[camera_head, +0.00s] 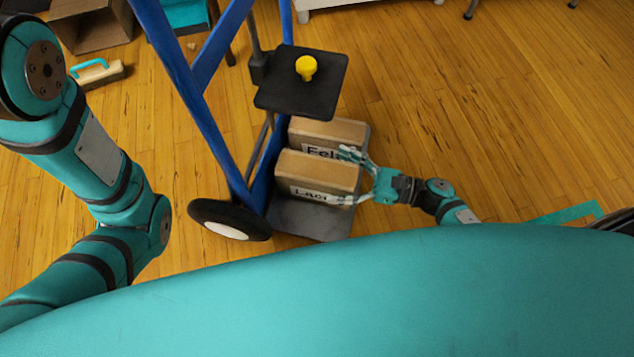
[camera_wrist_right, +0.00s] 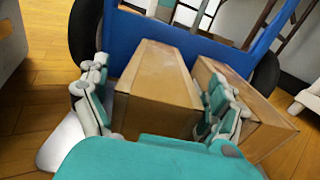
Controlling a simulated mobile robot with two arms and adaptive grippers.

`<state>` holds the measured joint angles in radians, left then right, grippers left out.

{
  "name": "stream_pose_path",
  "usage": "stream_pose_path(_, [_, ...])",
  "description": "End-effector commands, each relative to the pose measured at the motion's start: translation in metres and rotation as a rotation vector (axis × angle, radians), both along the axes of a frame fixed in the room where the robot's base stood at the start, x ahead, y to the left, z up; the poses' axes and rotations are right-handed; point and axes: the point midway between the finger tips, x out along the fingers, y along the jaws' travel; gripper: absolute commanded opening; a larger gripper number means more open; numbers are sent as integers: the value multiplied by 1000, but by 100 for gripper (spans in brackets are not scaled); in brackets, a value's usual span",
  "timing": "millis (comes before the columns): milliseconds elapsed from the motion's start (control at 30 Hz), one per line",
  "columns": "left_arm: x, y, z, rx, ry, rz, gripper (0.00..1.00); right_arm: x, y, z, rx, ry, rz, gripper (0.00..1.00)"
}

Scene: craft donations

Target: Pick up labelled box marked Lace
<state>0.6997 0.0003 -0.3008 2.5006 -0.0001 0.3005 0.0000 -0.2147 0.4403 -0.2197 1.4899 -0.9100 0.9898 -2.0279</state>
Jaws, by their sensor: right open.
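The Lace box (camera_head: 318,172) is a brown cardboard box on the low plate of a blue hand truck. Its white label faces the front, the end of the word covered by a finger. The Felt box (camera_head: 338,131) stands just behind it, its label partly hidden. My right gripper (camera_head: 340,177) comes in from the right and is open, one finger in front of the Lace box and one at the gap between the boxes. In the right wrist view the Lace box (camera_wrist_right: 157,85) lies between the fingers; I cannot tell whether they touch it. My left gripper is out of view.
The blue hand truck (camera_head: 212,135) has a black wheel (camera_head: 229,219) at left. In the wrist view, the Felt box (camera_wrist_right: 265,125) sits close beyond the right finger. Wooden floor at right is open.

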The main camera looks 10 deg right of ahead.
Motion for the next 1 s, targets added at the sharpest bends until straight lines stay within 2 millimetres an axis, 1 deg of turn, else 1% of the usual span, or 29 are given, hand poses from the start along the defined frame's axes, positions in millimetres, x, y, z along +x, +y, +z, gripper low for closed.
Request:
stream_pose_path(33, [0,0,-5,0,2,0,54,3,5,-1,0,-4,1,94])
stream_pose_path(133, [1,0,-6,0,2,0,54,5,11,0,1,0,0,94])
stream_pose_path(333, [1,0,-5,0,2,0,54,6,12,1,1,0,0,94])
stream_pose_path(367, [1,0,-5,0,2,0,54,6,12,1,0,1,0,93])
stream_pose_path(900, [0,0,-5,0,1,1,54,6,11,1,0,1,-1,22])
stream_pose_path(967, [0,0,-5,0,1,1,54,6,11,1,0,1,-1,14])
stream_pose_path(1000, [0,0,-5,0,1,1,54,6,11,2,3,-1,0,14])
